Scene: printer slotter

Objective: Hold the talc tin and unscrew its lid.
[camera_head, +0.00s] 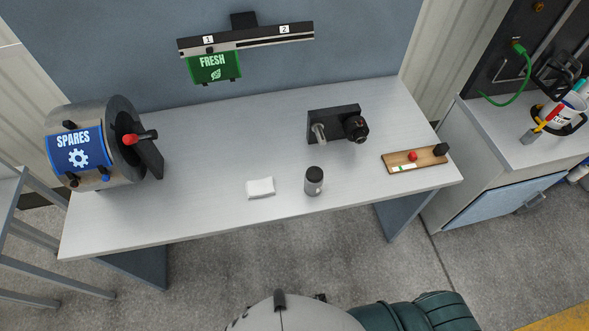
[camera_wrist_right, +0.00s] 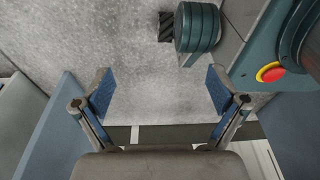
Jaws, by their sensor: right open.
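The talc tin (camera_head: 313,184) is a small grey cylinder with a dark lid (camera_head: 314,173). It stands upright near the front edge of the table, right of the middle, in the head view. No gripper is at the tin in the head view. My right gripper (camera_wrist_right: 160,92) shows in the right wrist view with its two blue-padded fingers wide apart. It is empty, with grey floor behind the gap, and the tin is not in that view. My left gripper is in neither view.
A white folded cloth or pad (camera_head: 260,188) lies left of the tin. A black block with knobs (camera_head: 333,124) stands behind it. A wooden board (camera_head: 414,159) lies at right, a drum marked SPARES (camera_head: 90,145) at left. A rail (camera_head: 245,41) carries a green FRESH tag (camera_head: 214,67).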

